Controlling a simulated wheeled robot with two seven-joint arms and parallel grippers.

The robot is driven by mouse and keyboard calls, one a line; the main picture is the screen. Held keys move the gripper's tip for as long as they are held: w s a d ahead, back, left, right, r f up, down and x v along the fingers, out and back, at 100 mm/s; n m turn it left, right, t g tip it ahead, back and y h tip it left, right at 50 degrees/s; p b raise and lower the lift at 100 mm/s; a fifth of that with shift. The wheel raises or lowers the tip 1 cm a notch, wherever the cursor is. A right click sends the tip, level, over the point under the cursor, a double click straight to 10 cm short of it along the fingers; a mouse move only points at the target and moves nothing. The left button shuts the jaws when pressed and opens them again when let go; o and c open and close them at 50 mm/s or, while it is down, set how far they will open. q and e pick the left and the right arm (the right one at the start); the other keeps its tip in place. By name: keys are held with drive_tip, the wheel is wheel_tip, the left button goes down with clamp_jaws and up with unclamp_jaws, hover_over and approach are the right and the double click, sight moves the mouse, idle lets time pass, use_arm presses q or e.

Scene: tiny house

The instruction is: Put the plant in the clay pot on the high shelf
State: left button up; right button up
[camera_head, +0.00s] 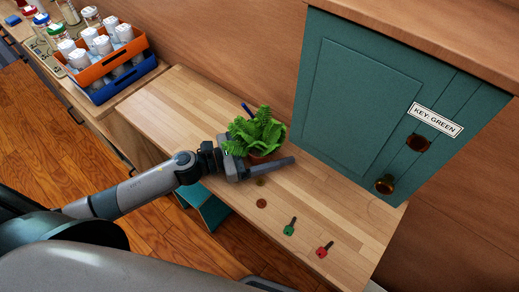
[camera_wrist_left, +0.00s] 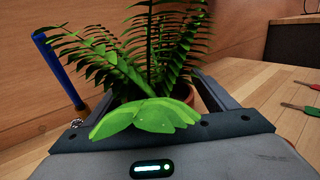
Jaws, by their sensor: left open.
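A leafy green plant (camera_head: 258,130) in a clay pot (camera_head: 266,157) stands on the wooden counter, and the leaves hide most of the pot. The plant fills the middle of the left wrist view (camera_wrist_left: 150,60), with the orange-brown pot (camera_wrist_left: 183,92) behind the front leaves. My left gripper (camera_head: 262,164) is open and low at the plant. In the wrist view one finger shows to the right of the pot; leaves partly cover the left side, and contact cannot be told. A wooden ledge (camera_head: 430,30) tops the teal cabinet; I cannot tell whether it is the high shelf. My right gripper is out of view.
The teal cabinet (camera_head: 365,105), labelled "KEY: GREEN", stands shut behind the counter (camera_head: 150,105). A green key (camera_head: 289,227), a red key (camera_head: 325,249) and a brown round piece (camera_head: 262,203) lie in front. A blue stick (camera_wrist_left: 60,70) stands left of the plant. Crates (camera_head: 115,60) hold bottles.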

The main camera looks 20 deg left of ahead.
use_arm(q)
drive_tip(key=c, duration=1.3)
drive_tip(key=shift+r, duration=0.1)
wheel_tip(320, 180, up, 10)
drive_tip(key=shift+f+p, duration=0.1)
drive_tip(key=shift+p, duration=0.55)
